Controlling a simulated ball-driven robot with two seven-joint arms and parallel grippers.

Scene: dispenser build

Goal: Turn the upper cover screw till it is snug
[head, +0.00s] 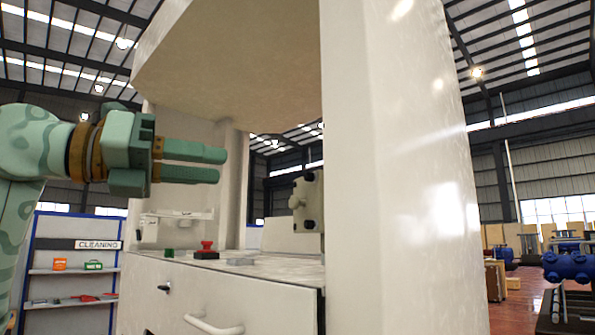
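My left gripper (222,165) comes in from the left, its two green fingers pointing right. The fingers are parted, with nothing visible between them. A grey block-like unit (313,204) stands to the right of and below the fingertips, partly hidden by the white column. It has a round pale knob on its left side and small dark spots on its face. I cannot tell which spot, if any, is the upper cover screw. The gripper is apart from this unit. My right gripper is not in view.
A large white dispenser housing has a wide column (400,180) on the right and an overhanging top (235,70). Its counter (285,268) bears a red knob (207,247) and a green piece (168,253). A drawer handle (213,327) sticks out below. A cleaning shelf (75,270) stands behind left.

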